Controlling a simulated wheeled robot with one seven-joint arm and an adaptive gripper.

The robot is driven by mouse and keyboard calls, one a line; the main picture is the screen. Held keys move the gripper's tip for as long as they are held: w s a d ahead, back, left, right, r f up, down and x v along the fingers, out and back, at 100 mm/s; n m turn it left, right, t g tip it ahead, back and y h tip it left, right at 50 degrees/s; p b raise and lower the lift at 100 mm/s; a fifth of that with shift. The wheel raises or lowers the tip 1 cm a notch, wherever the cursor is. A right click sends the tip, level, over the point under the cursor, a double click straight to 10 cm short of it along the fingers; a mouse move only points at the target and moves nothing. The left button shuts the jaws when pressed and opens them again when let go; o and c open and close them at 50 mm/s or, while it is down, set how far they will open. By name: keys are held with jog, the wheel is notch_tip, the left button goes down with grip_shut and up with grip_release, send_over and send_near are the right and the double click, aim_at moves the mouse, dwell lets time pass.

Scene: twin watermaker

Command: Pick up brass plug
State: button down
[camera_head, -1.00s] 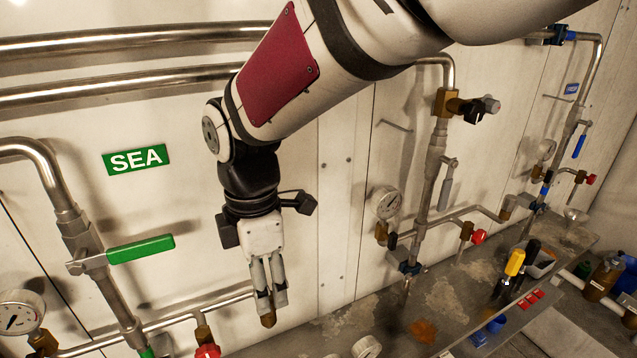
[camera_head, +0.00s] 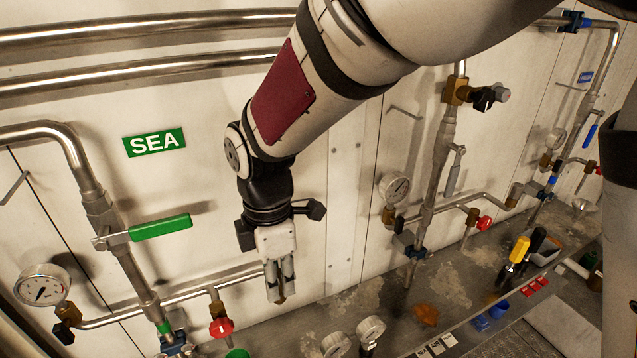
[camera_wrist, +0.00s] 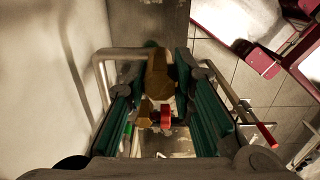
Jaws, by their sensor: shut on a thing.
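The brass plug (camera_wrist: 158,80) is a hexagonal, gold-brown piece between the two green-padded fingers of my gripper (camera_wrist: 162,92) in the wrist view. My gripper (camera_head: 280,290) is shut on it. In the head view only the plug's small tip (camera_head: 280,299) shows below the fingertips; the fingers hide the rest. My gripper points down and holds the plug in front of the white wall, to the right of a red-handled valve (camera_head: 221,327).
The SEA pipe with its green lever (camera_head: 160,227) and a gauge (camera_head: 42,286) is at left. Another pipe with a gauge (camera_head: 394,188) stands to the right.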

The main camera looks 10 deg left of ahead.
jog(key=shift+r, duration=0.1)
jog(key=shift+r, duration=0.55)
notch_tip(320, 180, up, 2)
jog(key=shift+w+r+b, duration=0.1)
jog(key=shift+r+b, duration=0.05)
jog(key=shift+b, duration=0.5)
jog(key=s+d, duration=0.3)
jog(key=s, duration=0.4)
jog(key=s+d+r+b, duration=0.1)
jog(key=s+d, duration=0.2)
jog(key=s, duration=0.4)
jog(key=shift+s+d+r, duration=0.2)
jog(key=shift+s+d, duration=0.15)
jog(key=shift+s, duration=0.05)
jog(key=c, duration=2)
grip_release()
grip_shut()
